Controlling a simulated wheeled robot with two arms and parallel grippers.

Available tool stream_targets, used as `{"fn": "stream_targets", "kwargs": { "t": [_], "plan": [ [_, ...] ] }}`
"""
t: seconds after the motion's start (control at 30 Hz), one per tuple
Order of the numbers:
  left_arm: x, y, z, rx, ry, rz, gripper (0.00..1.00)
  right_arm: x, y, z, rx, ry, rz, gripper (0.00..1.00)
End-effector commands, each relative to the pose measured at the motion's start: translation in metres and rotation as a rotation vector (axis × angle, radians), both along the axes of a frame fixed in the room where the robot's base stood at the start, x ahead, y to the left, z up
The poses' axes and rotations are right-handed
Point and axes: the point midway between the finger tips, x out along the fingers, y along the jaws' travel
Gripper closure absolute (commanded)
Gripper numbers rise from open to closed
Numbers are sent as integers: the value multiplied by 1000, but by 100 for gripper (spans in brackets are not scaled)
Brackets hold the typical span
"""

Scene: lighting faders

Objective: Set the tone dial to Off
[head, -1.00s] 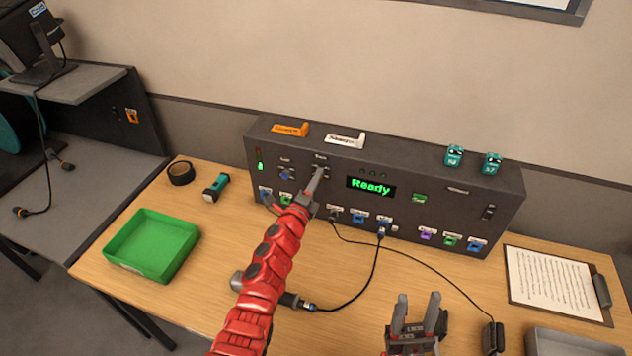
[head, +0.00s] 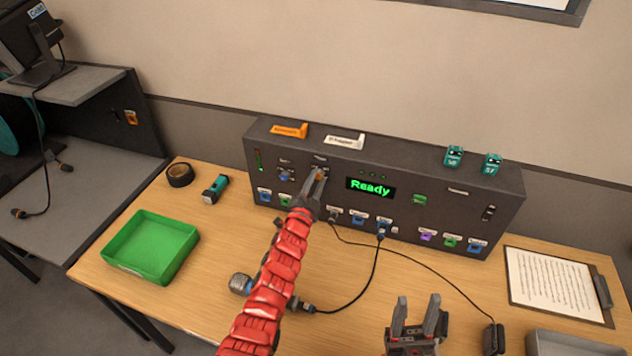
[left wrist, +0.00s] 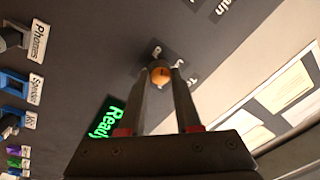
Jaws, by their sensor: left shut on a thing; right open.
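The tone dial (left wrist: 160,73) is a small round knob with an orange face on the front of the dark panel (head: 262,145). In the left wrist view it sits between the two fingertips of my left gripper (left wrist: 161,80). Its partly covered label starts with "To". In the head view my left gripper (head: 317,180) reaches up to the dial and is shut on it, hiding most of it and the marks around it. I cannot read the dial's setting. My right gripper (head: 417,312) is open and empty over the table's front.
The panel shows a green "Ready" display (head: 370,187). Plugged cables (head: 380,270) hang from its lower row and run over the table. A green tray (head: 150,246), black tape roll (head: 180,174) and teal torch (head: 216,188) lie left. A clipboard (head: 553,285) lies right.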

Motion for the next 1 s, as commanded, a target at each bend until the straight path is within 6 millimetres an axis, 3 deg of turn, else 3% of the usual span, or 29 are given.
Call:
{"fn": "stream_targets", "kwargs": {
  "t": [0.4, 1.0],
  "plan": [
    [0, 0, 1, -255, 83, 0, 100, 0, 0, 3, 0, 0, 0, 50],
    [0, 0, 0, -327, 108, 1, 100, 0, 0, 3, 0, 0, 0, 50]
  ]
}}
